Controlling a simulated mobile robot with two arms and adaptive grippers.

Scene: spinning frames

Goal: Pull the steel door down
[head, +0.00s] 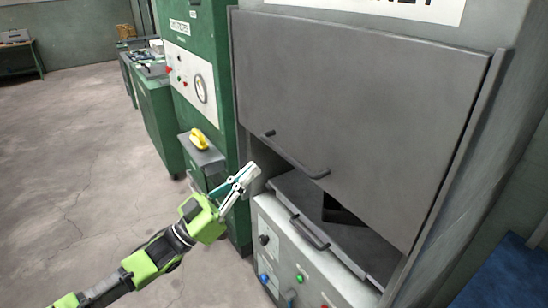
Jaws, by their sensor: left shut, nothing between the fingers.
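The grey steel door (350,100) fills the upper right of the head view. It is partly lowered, with an opening below its slanted lower edge. A dark bar handle (296,157) runs along the lower left part of the door. My left gripper (252,170) is shut and empty, to the left of the handle and a little below it, apparently apart from it. My right gripper is not in view.
Below the opening, a grey shelf or tray (345,240) with its own handle (308,232) holds a dark block (340,212). A panel with buttons (285,258) is beneath. A green machine (205,75) with a small shelf (205,157) holding a yellow object (199,139) stands left. The floor at left is clear.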

